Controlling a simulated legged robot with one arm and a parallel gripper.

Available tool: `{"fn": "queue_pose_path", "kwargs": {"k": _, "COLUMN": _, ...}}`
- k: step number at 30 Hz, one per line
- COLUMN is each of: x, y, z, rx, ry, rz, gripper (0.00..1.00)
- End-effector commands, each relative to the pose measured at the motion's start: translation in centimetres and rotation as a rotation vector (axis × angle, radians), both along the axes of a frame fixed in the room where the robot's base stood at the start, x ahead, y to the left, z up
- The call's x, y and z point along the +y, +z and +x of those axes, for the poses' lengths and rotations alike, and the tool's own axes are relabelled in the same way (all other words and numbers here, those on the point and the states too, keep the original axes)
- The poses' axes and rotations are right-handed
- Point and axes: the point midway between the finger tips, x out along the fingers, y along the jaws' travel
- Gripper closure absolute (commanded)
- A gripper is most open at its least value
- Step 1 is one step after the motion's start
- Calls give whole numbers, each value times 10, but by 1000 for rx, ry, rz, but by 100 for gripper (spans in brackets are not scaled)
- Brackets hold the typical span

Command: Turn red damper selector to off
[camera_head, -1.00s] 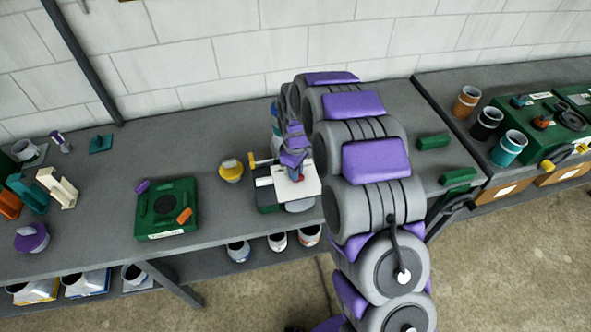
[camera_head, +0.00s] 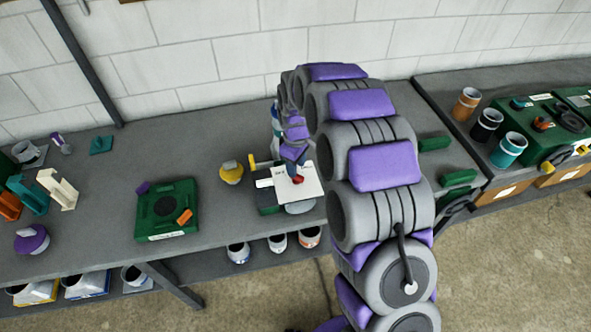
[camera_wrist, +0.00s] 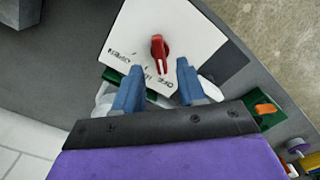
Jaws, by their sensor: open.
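The red damper selector (camera_wrist: 158,50) is a small red knob on a white plate (camera_wrist: 190,20) with dark printed labels, partly readable and seen upside down in the wrist view. In the head view the red knob (camera_head: 297,179) shows on the white plate (camera_head: 312,190) on the bench, just below my gripper (camera_head: 292,163). In the wrist view my gripper (camera_wrist: 158,80) is open, its two blue fingers apart. The knob lies just beyond the fingertips, roughly between their lines, and I see no contact. The knob's narrow end points toward the gripper.
On the grey bench (camera_head: 110,220) are a yellow knob (camera_head: 231,172) and a green box (camera_head: 167,208) with an orange lever, both left of the plate. Green blocks (camera_head: 458,178) lie to the right. Several cups stand on the right bench.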

Motion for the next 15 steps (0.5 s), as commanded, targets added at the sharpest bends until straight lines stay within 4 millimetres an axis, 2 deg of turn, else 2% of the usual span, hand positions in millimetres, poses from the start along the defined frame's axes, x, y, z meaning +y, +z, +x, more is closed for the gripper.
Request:
{"fn": "queue_pose_path", "kwargs": {"k": 1, "x": 1, "y": 13, "z": 2, "rx": -6, "ry": 0, "rz": 3, "gripper": 60}}
{"fn": "queue_pose_path", "kwargs": {"k": 9, "x": 1, "y": 75, "z": 3, "rx": -8, "ry": 1, "rz": 2, "gripper": 60}}
{"fn": "queue_pose_path", "kwargs": {"k": 15, "x": 2, "y": 111, "z": 2, "rx": -5, "ry": 1, "rz": 1, "gripper": 60}}
